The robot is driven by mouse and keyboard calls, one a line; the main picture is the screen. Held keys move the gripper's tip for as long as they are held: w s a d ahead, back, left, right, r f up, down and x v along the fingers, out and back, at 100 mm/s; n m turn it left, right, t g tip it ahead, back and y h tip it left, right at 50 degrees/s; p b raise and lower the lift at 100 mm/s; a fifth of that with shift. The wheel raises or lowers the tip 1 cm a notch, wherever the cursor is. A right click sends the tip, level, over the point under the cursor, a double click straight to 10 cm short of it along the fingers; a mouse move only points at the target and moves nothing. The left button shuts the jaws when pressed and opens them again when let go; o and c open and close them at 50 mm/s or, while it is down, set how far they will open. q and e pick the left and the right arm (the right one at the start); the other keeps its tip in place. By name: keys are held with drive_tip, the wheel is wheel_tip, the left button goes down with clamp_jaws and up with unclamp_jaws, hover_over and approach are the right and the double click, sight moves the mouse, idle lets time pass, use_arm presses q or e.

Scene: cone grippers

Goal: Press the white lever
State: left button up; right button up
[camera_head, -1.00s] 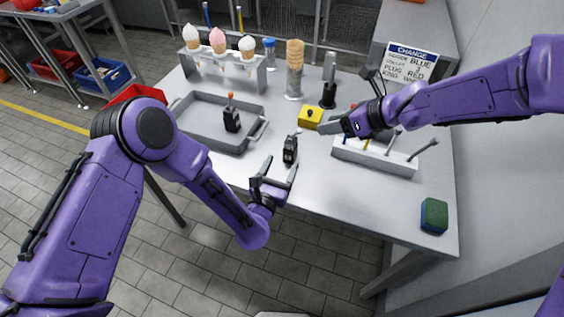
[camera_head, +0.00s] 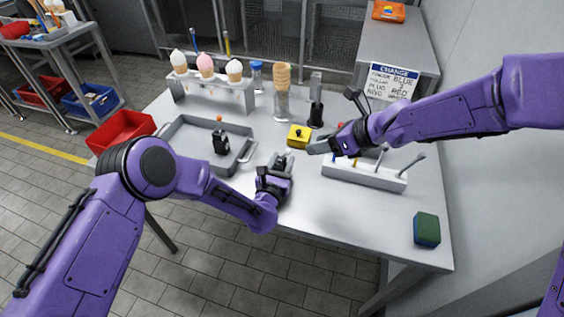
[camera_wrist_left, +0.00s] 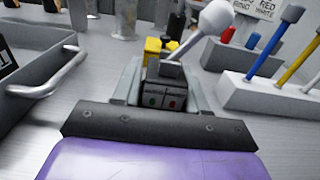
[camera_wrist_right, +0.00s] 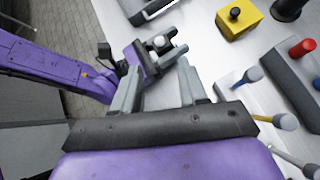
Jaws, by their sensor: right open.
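The white lever is a white-knobbed stick (camera_wrist_left: 190,42) tilted on a small dark box (camera_wrist_left: 165,98) with a green and a red mark. In the head view the lever's box (camera_head: 281,161) stands near the table's front edge, partly hidden by my left gripper (camera_head: 277,165). In the left wrist view the fingers of my left gripper (camera_wrist_left: 163,88) stand on either side of the box; whether both touch it I cannot tell. The white knob (camera_wrist_right: 159,42) also shows in the right wrist view. My right gripper (camera_wrist_right: 157,82) is open and empty, to the right of the lever.
A grey tray (camera_head: 180,128) at left holds a similar box with an orange-knobbed lever (camera_head: 220,140). A yellow box with a black button (camera_head: 298,135) lies behind the lever. A white rack (camera_head: 365,176) with coloured sticks stands to the right. The right front table is clear except a green-blue sponge (camera_head: 427,229).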

use_arm(q)
drive_tip(key=c, duration=0.4)
use_arm(e)
drive_tip(key=c, duration=0.3)
drive_tip(key=shift+s+a+f+m, duration=0.2)
drive_tip(key=shift+a+f+m, duration=0.05)
drive_tip(key=shift+m, duration=0.15)
clamp_jaws()
drive_tip(key=s+a+f+m+g+y, duration=0.1)
drive_tip(key=s+a+f+m+y, duration=0.3)
drive_tip(key=m, duration=1.2)
drive_tip(key=s+a+f+m+y, duration=0.2)
drive_tip(key=s+a+m+y, duration=0.35)
drive_tip(key=m, duration=0.95)
drive_tip(key=d+f+n+t+h, duration=0.2)
drive_tip(key=n+t, duration=0.3)
drive_tip(key=n, duration=0.3)
drive_tip(key=d+f+n+t+h, duration=0.2)
drive_tip(key=n+t, duration=0.3)
drive_tip(key=n, duration=0.3)
drive_tip(key=s+d+f+n+t+h, duration=0.1)
drive_tip(key=d+n+t+h, duration=0.3)
drive_tip(key=n, duration=0.4)
drive_tip(key=shift+d+f+n+t+h, duration=0.25)
drive_tip(key=shift+d+f+n+t, duration=0.1)
drive_tip(key=shift+f+t, duration=0.35)
drive_tip(key=shift+d+f+m+h, duration=0.25)
drive_tip(key=shift+m+h, duration=0.15)
drive_tip(key=shift+m, duration=0.55)
